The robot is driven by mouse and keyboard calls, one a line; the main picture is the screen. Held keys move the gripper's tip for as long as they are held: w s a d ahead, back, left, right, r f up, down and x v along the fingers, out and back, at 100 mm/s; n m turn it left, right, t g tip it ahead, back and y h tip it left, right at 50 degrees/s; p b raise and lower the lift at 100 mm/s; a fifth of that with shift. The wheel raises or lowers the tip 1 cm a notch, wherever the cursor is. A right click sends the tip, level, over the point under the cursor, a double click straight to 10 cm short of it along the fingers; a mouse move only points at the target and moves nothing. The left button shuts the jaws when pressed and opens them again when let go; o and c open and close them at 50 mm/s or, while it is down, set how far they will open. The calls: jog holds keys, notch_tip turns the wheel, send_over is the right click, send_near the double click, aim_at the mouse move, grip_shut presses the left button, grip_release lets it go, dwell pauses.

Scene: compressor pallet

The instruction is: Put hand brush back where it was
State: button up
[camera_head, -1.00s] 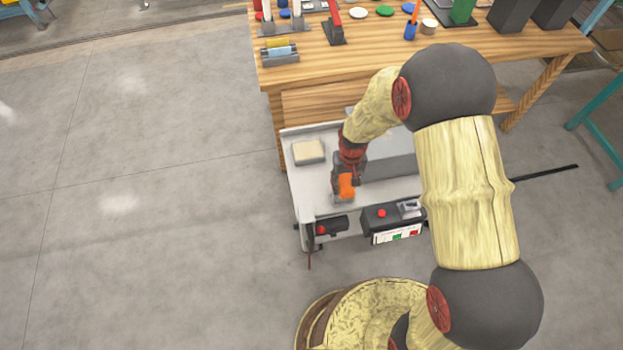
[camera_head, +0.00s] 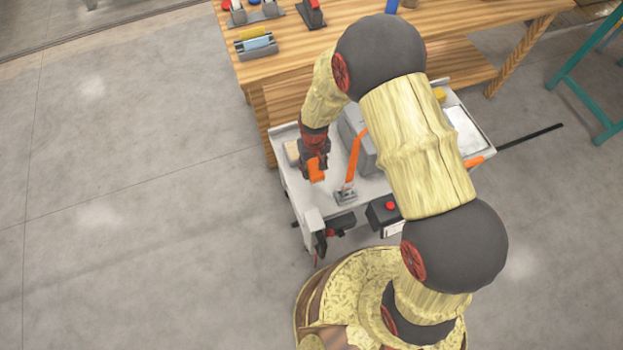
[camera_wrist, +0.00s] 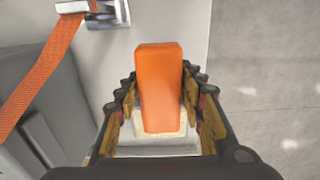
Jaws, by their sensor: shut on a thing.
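My gripper (camera_wrist: 163,115) is shut on the hand brush (camera_wrist: 159,85), whose orange handle stands between the fingers in the wrist view. The orange part also shows below my gripper in the camera_head view (camera_head: 316,170). A beige block (camera_head: 292,152) lies on the grey pallet deck (camera_head: 297,190), close to the left of my gripper and partly hidden by it. In the wrist view a beige surface (camera_wrist: 150,136) shows behind the lower end of the orange handle. I cannot tell whether it is the brush's bristles or the block, or whether the brush touches the block.
An orange strap (camera_head: 355,155) runs from a metal buckle (camera_head: 346,195) up over the grey compressor body (camera_head: 362,140), right of my gripper. A dark box with a red button (camera_head: 390,206) sits at the front edge. A wooden workbench (camera_head: 290,60) stands behind. Floor at left is clear.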

notch_tip(320, 180, down, 8)
jog(key=shift+f+b, duration=0.25)
jog(key=shift+b, duration=0.8)
jog(key=shift+r, duration=0.1)
jog(key=o, duration=0.7)
jog(key=shift+f, duration=0.2)
jog(key=o, duration=0.5)
